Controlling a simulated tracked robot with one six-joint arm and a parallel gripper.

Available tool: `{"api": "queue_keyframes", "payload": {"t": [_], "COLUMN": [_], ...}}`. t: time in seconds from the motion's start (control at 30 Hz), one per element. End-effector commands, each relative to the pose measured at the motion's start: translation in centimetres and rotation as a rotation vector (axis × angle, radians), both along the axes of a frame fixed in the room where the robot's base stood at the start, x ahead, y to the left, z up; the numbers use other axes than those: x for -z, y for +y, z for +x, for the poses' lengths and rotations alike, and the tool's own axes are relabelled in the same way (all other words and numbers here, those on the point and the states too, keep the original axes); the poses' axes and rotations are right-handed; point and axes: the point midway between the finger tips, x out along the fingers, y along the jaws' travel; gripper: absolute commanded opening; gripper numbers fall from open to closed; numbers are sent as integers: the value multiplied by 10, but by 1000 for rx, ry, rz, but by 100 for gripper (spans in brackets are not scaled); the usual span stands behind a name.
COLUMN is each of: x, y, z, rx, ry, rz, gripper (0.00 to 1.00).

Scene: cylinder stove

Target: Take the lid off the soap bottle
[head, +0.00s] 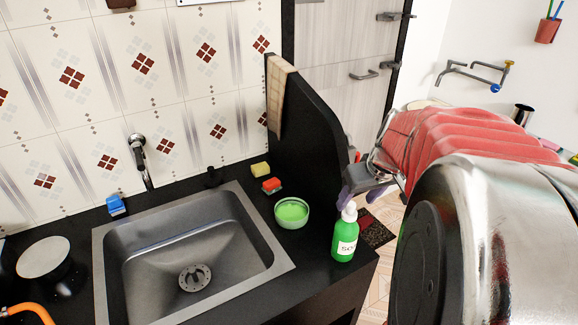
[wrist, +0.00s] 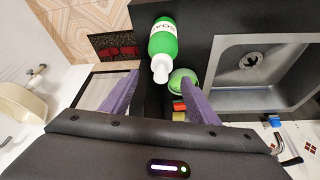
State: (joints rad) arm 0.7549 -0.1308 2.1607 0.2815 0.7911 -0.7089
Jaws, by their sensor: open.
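The soap bottle (head: 345,238) is green with a white label and a white pump lid (head: 349,212). It stands upright near the right end of the black counter in the head view. In the wrist view the bottle (wrist: 163,42) lies ahead, with its white lid (wrist: 160,70) pointing toward my gripper (wrist: 168,88). The lid is on the bottle. My gripper's purple fingers are spread wide with nothing between them. In the head view my gripper (head: 350,192) is just above and beside the lid, partly hidden by my arm; I cannot tell the exact gap.
A green bowl (head: 291,213) stands left of the bottle, close by. A black upright panel (head: 305,125) rises behind the bottle. A steel sink (head: 195,255) is at left. Yellow and red sponges (head: 261,169) lie behind the bowl. The counter ends just right of the bottle.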

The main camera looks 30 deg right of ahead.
Motion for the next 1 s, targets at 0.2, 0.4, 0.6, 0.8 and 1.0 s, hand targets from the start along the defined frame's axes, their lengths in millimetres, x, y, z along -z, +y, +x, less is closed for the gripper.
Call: {"api": "queue_keyframes", "payload": {"t": [0.2,0.4,0.6,0.8,1.0], "x": [27,39,39,39,39], "y": [0,-2,-2,-2,-2], "z": [12,17,17,17,17], "rx": [0,1,1,1,1], "ry": [1,0,0,0,0], "rz": [3,0,0,0,-1], "gripper": [55,55,55,55,48]}}
